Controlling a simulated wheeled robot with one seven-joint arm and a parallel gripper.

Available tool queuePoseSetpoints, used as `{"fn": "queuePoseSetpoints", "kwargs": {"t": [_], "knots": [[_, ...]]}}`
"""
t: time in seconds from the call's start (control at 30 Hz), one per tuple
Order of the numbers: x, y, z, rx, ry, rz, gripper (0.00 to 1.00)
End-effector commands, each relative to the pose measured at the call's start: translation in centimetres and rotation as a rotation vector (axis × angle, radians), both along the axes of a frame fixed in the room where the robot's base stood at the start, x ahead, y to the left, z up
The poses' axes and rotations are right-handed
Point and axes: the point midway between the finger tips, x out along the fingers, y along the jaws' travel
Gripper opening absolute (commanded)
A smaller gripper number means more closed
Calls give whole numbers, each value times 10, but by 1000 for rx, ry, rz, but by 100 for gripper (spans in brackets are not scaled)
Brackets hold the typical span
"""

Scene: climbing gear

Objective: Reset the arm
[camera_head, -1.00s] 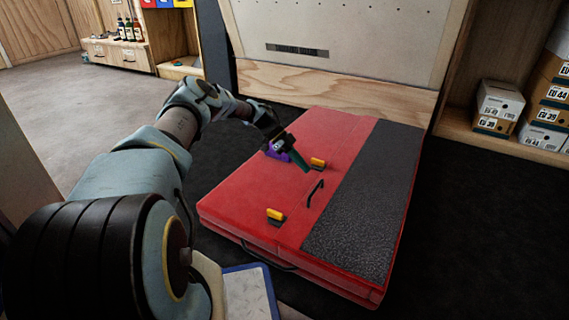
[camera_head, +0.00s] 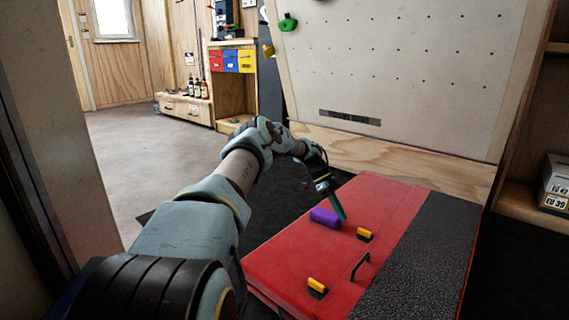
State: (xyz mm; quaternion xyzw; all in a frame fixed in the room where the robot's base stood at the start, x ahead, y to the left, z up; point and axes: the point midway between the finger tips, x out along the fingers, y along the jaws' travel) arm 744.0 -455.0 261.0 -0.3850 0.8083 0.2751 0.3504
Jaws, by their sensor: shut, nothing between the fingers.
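My arm reaches forward from the bottom of the view, and my gripper (camera_head: 340,213) hangs above the red crash mat (camera_head: 290,247). Its greenish fingers are together and hold nothing. A purple block (camera_head: 325,217) lies on the mat just left of and below the fingertips. I cannot tell whether the fingers touch it.
Two yellow-and-black brushes, one farther back (camera_head: 364,234) and one nearer (camera_head: 317,287), lie on the mat. A black handle (camera_head: 360,266) sticks up between them. The climbing wall (camera_head: 400,75) stands behind. A shoebox (camera_head: 556,182) sits at right. Open floor (camera_head: 145,150) is at left.

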Motion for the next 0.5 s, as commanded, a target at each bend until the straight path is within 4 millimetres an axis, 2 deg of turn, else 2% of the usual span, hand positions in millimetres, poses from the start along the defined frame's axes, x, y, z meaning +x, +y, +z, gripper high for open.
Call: {"fn": "queuePoseSetpoints", "kwargs": {"t": [0.03,0.17,0.27,0.37,0.5], "knots": [[-5,2,30,63,-7,36,0],[-19,15,74,217,-17,181,0],[-32,34,105,328,-30,314,0],[-49,58,136,428,-41,465,0],[-76,101,176,546,-57,706,0]]}}
